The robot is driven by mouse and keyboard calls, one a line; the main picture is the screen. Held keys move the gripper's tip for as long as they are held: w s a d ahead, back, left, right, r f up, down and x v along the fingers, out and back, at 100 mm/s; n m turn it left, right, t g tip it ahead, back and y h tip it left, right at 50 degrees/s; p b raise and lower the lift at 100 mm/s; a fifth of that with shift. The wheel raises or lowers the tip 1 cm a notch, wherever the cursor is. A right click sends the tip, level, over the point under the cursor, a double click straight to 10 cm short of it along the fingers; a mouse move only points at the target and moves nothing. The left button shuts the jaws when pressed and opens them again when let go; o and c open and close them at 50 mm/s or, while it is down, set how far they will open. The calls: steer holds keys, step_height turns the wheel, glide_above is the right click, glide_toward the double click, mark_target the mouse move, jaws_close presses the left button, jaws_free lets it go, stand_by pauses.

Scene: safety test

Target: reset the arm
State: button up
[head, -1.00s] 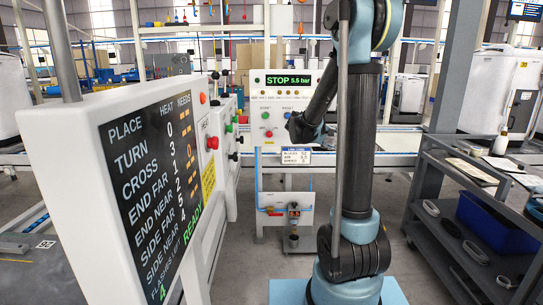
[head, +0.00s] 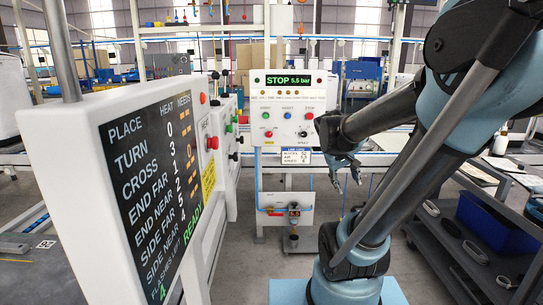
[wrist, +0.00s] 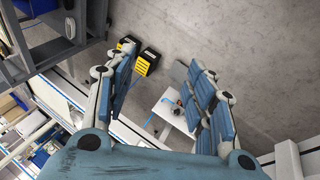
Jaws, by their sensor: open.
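My gripper (head: 346,181) hangs in front of the white control box, at the end of my blue and black arm, with its fingers pointing down. The control box (head: 289,92) has a green display reading STOP 5.5 bar and several buttons, including a red button (head: 309,116) marked STOP. My gripper appears apart from it, though the depth gap is hard to judge.
A large white panel (head: 100,110) with a black display, reading PLACE, TURN, CROSS and READY, stands close on the left. A dark cart (head: 440,245) with a blue bin (head: 498,222) is on the right. Grey floor (wrist: 220,40) lies below my gripper.

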steer(key=s+a+f+y, duration=0.1)
steer(key=s+a+f, duration=0.1)
steer(key=s, duration=0.2)
steer(key=s+a+f+m+y, duration=0.1)
steer(key=s+a+f+y, duration=0.1)
steer(key=s, duration=0.3)
steer(key=s+a+f+m+g+y, duration=0.1)
steer(key=s+a+f, duration=0.2)
steer(key=s, duration=0.2)
steer(key=shift+f, duration=0.25)
steer(key=shift+a, duration=0.1)
steer(key=shift+w+f, duration=0.2)
steer(key=shift+w, duration=0.2)
steer(key=shift+c, duration=0.6)
